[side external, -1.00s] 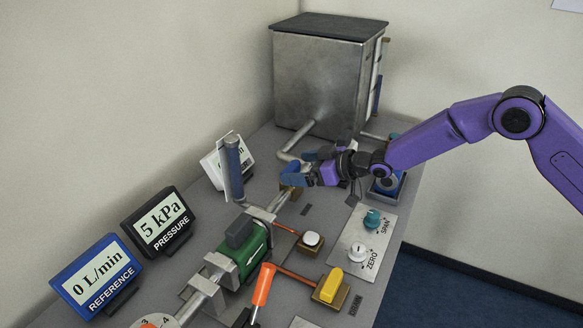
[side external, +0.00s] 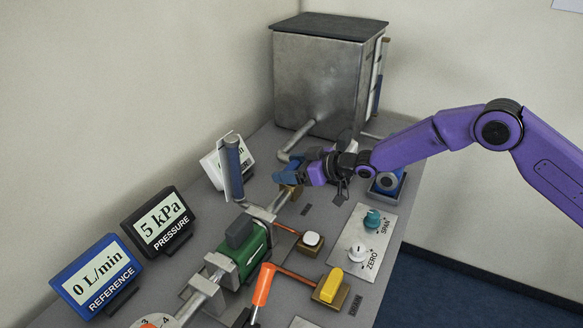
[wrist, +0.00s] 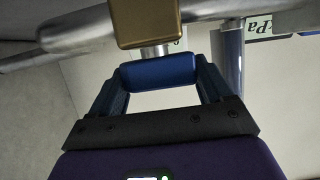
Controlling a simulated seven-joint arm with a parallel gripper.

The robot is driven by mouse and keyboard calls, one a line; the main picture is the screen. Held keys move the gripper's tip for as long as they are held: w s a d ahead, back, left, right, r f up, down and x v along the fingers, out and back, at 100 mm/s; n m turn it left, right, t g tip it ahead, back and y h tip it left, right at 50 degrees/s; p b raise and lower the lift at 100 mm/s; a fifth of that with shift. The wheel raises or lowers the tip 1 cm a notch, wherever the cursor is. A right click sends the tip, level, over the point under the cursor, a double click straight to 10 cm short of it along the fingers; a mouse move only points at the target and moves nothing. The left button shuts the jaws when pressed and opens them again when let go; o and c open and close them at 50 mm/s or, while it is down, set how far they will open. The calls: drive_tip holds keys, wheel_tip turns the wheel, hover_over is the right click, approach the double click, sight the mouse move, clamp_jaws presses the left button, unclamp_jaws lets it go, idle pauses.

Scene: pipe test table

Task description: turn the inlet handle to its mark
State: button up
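The inlet handle shows in the wrist view as a blue, rounded bar (wrist: 160,70) under a brass valve body (wrist: 148,22). The brass body also shows in the side external view (side external: 290,190), low on the pipe from the metal tank. My gripper (side external: 288,175) is at this valve, and its dark blue fingers hide most of the handle there. In the wrist view my gripper (wrist: 160,82) has its fingers apart, one at each end of the blue bar. I see no clear gap there, but cannot tell if they press on it. The handle's mark is not visible.
A blue upright cylinder (side external: 232,168) stands left of my gripper. A green unit (side external: 245,255), an orange lever (side external: 263,284) and a panel with SPAN and ZERO knobs (side external: 365,236) lie nearer the camera. The metal tank (side external: 318,85) stands behind.

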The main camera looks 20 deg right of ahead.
drive_tip(key=shift+n+g+y, duration=0.6)
drive_tip(key=shift+n, duration=0.2)
drive_tip(key=shift+n+g+y, duration=0.9)
drive_tip(key=shift+n+g, duration=0.6)
drive_tip(key=shift+g, duration=0.2)
drive_tip(key=shift+n+g+y, duration=0.5)
drive_tip(key=shift+n+g, duration=1.2)
drive_tip(key=shift+g, duration=0.2)
drive_tip(key=shift+n+g, duration=0.6)
drive_tip(key=shift+g, duration=0.1)
drive_tip(key=o, duration=1)
drive_tip(key=shift+c, duration=0.2)
drive_tip(key=v, duration=1.2)
drive_tip(key=shift+r, duration=0.1)
